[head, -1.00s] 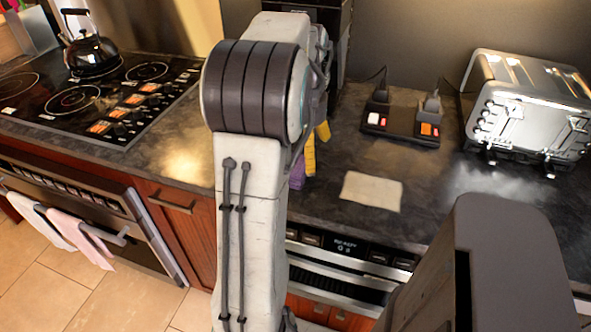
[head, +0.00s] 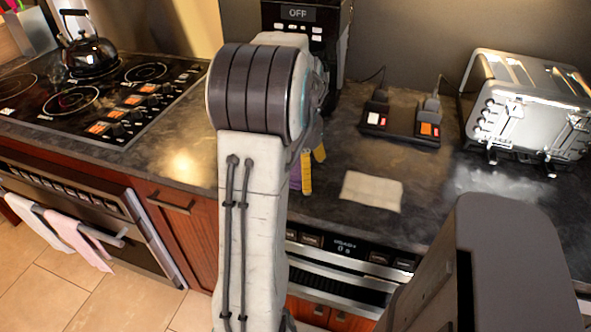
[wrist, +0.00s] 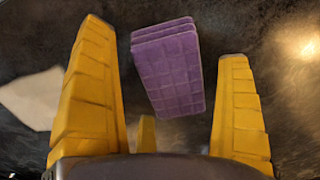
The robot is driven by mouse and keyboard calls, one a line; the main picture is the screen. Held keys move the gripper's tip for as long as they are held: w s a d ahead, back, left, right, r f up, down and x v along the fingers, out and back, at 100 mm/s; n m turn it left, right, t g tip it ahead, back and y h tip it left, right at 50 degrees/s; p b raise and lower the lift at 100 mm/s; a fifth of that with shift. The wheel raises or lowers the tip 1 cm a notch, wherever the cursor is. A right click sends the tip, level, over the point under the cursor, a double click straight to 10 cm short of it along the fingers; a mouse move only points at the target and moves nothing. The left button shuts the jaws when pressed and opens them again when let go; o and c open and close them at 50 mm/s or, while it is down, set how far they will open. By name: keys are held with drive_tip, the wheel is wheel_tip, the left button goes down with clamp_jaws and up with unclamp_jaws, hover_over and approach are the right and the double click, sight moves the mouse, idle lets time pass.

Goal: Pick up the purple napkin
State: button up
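The purple napkin (wrist: 170,72) lies folded on the dark countertop. The fingers are wide apart, with visible gaps on both sides of the napkin. They do not appear to touch it. In the head view only a thin strip of the purple napkin (head: 295,179) shows beside my arm, and the arm hides the rest.
A cream cloth (head: 372,190) lies on the counter right of my gripper. A small black device with lit switches (head: 402,122) and a silver toaster (head: 528,108) stand farther right. A black appliance (head: 335,40) stands behind. A stove with a kettle (head: 91,52) is at left.

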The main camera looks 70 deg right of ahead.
drive_tip(key=c, duration=0.9)
drive_tip(key=shift+r, duration=0.15)
drive_tip(key=shift+r, duration=0.5)
drive_tip(key=r, duration=0.3)
drive_tip(key=shift+s+r+p, duration=0.15)
drive_tip(key=shift+s+p, duration=0.1)
drive_tip(key=shift+p, duration=0.05)
drive_tip(key=s+a+r, duration=0.1)
drive_tip(key=s+r, duration=0.1)
drive_tip(key=s, duration=0.1)
drive_tip(key=s+a+r, duration=0.2)
drive_tip(key=s, duration=0.2)
drive_tip(key=s+a+r, duration=0.1)
drive_tip(key=s+r, duration=0.1)
drive_tip(key=s, duration=0.1)
drive_tip(key=shift+s+a+r, duration=0.15)
drive_tip(key=shift+a+r, duration=0.05)
drive_tip(key=shift+r, duration=0.05)
